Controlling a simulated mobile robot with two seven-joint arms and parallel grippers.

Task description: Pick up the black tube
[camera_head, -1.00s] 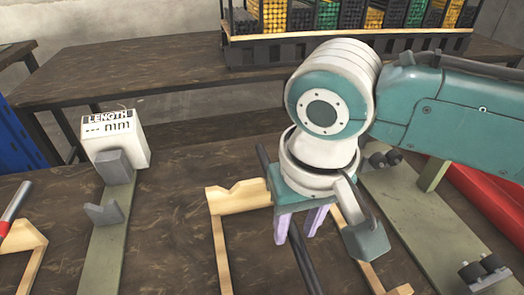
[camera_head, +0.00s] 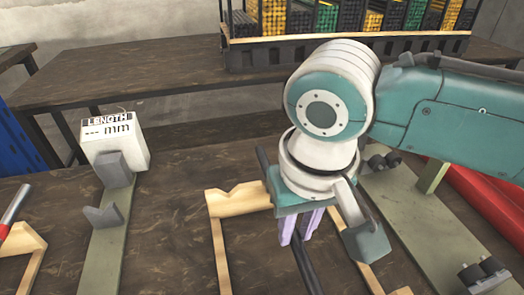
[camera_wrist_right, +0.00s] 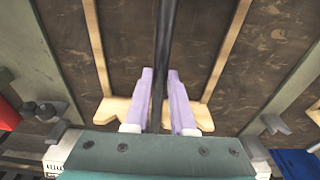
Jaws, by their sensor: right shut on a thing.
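The black tube (camera_head: 306,268) is a long thin dark rod running from behind my right gripper toward the near edge in the head view. My right gripper (camera_head: 297,238) is over it, with its two lilac fingers shut on the tube, one on each side. In the right wrist view the tube (camera_wrist_right: 168,35) runs up from between the lilac fingers (camera_wrist_right: 160,76). The tube lies along a light wooden cradle (camera_head: 238,198) with V-notched ends; my gripper hides part of both. My left gripper is not in view.
A white length gauge (camera_head: 115,143) on a green rail (camera_head: 103,262) stands to the left. A green roller stand (camera_head: 420,225) and red tubes (camera_head: 480,195) are to the right. A rack of coloured tubes (camera_head: 345,45) is on the table behind.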

